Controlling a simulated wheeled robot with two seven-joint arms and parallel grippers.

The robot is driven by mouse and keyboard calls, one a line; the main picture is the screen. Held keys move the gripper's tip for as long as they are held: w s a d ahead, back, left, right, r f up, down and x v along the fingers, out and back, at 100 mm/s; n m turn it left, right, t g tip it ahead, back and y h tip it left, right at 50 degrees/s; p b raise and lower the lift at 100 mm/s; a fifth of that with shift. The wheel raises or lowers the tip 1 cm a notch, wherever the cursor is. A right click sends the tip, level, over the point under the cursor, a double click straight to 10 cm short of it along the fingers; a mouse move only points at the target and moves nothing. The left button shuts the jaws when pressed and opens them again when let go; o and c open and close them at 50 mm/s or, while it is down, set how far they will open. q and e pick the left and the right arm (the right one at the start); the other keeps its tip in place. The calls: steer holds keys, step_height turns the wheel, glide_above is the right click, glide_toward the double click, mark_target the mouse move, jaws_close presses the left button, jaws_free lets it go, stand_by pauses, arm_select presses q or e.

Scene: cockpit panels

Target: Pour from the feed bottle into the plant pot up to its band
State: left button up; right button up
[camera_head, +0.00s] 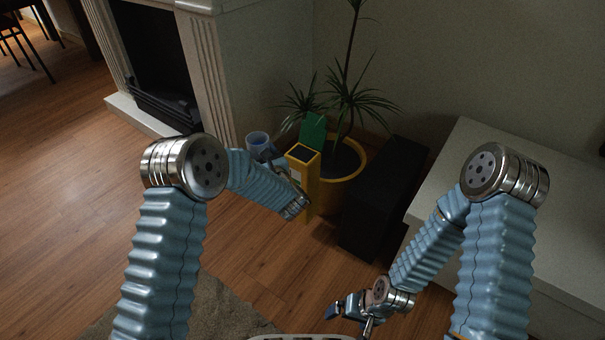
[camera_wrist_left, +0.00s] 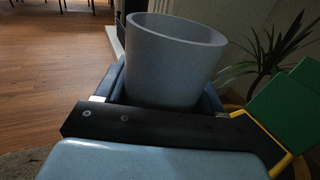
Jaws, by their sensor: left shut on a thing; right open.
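A pale blue-grey open-topped vessel (camera_wrist_left: 175,60), which I take to be the feed bottle, is held roughly upright in my left gripper (camera_wrist_left: 163,98). It also shows in the head view (camera_head: 258,142), left of a yellow post. Its contents are hidden. The yellow plant pot (camera_head: 353,180) stands on the floor behind the post, with a spiky plant and dark soil in it. I cannot make out a band on it. The vessel is apart from the pot. My right gripper (camera_head: 350,312) is open and empty, low at the front.
The dark-topped yellow post (camera_head: 312,190) with a green piece (camera_head: 313,130) stands in front of the pot; the green piece also shows in the wrist view (camera_wrist_left: 288,100). A black box (camera_head: 380,200) and white bench (camera_head: 490,165) are to the right. Wooden floor lies open at left.

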arm_select(q)
steer(key=d+f+b, duration=0.1)
steer(key=d+f+y+b, duration=0.1)
steer(key=shift+d+f+n+g, duration=0.15)
steer(key=shift+d+n+g, duration=0.15)
steer(key=shift+n+g, duration=0.1)
steer(key=shift+d, duration=0.35)
arm_select(e)
step_height(320, 180, down, 4)
steer(key=shift+w+d, duration=0.1)
steer(key=shift+d, duration=0.05)
arm_select(q)
steer(key=r+m, duration=0.1)
steer(key=m, duration=0.1)
steer(key=w+d+r+m, duration=0.1)
steer(key=d+r+m, duration=0.1)
steer(key=m, duration=0.1)
steer(key=shift+w+d+r+m, duration=0.2)
steer(key=shift+w+r+m, duration=0.05)
steer(key=shift+r+m, duration=0.05)
steer(key=shift+w+d+f+m+g, duration=0.3)
steer(key=shift+d+m+g, duration=0.1)
steer(key=shift+m, duration=0.3)
stand_by(0.8)
steer(key=shift+r+m, duration=0.45)
steer(key=shift+m, duration=0.35)
steer(key=shift+r+m, duration=0.4)
steer(key=shift+m, duration=0.4)
stand_by(2.8)
